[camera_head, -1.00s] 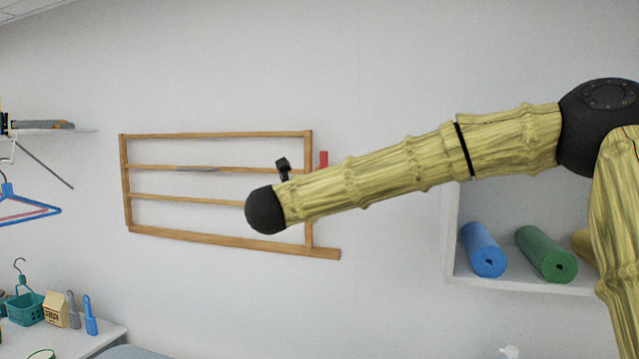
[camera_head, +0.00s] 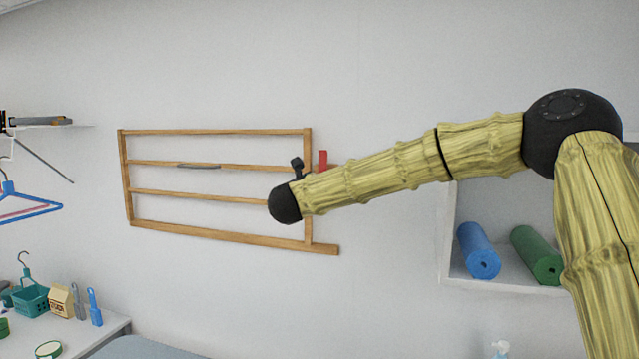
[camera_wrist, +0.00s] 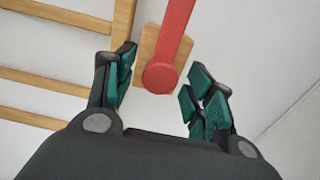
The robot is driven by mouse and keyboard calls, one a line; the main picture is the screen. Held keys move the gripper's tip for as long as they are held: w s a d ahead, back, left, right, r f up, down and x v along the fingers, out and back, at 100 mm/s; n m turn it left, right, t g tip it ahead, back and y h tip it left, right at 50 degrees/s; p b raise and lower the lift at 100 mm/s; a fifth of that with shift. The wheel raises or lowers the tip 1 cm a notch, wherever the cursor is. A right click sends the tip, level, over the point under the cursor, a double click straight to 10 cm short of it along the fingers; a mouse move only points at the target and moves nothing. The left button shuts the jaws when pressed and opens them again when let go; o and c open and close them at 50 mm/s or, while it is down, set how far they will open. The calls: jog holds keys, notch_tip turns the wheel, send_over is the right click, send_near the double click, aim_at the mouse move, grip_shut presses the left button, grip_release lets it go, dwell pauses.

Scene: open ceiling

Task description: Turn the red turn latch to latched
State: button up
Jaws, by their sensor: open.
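The red turn latch (camera_head: 323,160) shows beside the right post of a wooden wall rack (camera_head: 220,133), its red bar standing upright just above my arm. In the wrist view the red latch (camera_wrist: 172,42) runs from the top edge down to a round end, over a small wooden block (camera_wrist: 152,44). My gripper (camera_wrist: 158,85) is open, with its green-padded fingers on either side of the latch's round end. I see no clear contact with either finger. In the head view my gripper is hidden behind my arm.
A shelf on the right holds a blue roll (camera_head: 478,250) and a green roll (camera_head: 537,255). A table at lower left carries a teal basket (camera_head: 30,300) and a carton (camera_head: 60,300). A blue hanger (camera_head: 30,205) hangs at far left. The wall around the rack is bare.

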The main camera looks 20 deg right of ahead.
jog(key=shift+c, duration=0.4)
grip_shut()
